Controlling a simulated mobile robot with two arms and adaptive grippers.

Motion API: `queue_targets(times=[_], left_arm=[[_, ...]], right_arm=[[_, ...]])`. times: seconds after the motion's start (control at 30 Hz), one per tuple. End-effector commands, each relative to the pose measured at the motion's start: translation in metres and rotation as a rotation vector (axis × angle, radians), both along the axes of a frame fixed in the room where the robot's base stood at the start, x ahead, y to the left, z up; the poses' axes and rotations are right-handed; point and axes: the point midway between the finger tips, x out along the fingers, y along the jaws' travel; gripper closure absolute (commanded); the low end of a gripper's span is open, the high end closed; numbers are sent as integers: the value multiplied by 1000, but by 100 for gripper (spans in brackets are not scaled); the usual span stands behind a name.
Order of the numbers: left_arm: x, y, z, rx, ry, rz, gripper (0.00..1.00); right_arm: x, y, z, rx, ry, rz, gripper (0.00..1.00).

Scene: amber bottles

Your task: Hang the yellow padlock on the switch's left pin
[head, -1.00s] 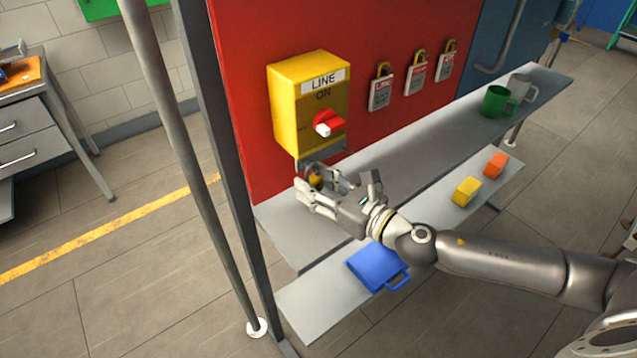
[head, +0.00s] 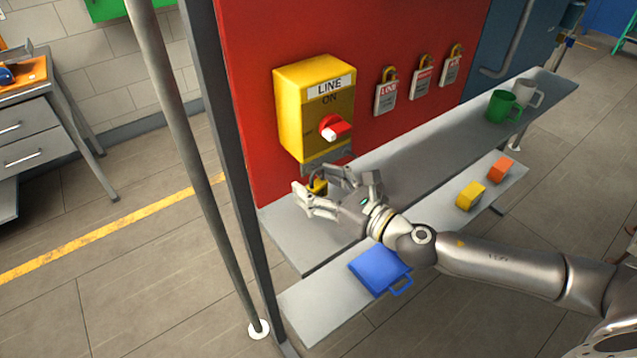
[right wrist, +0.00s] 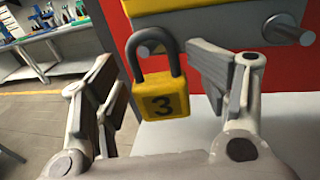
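The yellow padlock (right wrist: 162,100), marked 3, hangs upright below the switch box in the right wrist view. Its dark shackle appears to loop around the left pin (right wrist: 152,47); the right pin (right wrist: 288,29) is bare. The padlock (head: 318,185) is small and partly hidden in the head view, under the yellow LINE switch (head: 316,110) with its red knob. My right gripper (right wrist: 165,82) is open, one finger on each side of the padlock. A clear gap shows at the right finger; the left finger is close to the padlock's edge. My left gripper is out of view.
A grey shelf (head: 400,165) runs below the switch, with green (head: 502,106) and grey mugs at its far end. Several tagged padlocks hang on the red panel (head: 400,40). A lower shelf holds a blue item (head: 378,268) and yellow and orange blocks. A post stands left.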

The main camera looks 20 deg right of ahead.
Motion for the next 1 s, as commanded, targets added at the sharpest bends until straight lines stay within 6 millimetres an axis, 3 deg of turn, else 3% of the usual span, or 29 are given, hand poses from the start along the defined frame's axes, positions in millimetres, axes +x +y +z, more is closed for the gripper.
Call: queue_targets(times=[0.37, 1.0], left_arm=[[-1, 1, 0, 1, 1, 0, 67], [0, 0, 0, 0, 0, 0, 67]], right_arm=[[-9, -6, -3, -2, 6, -2, 34], [-69, -42, 1, -3, 4, -2, 34]])
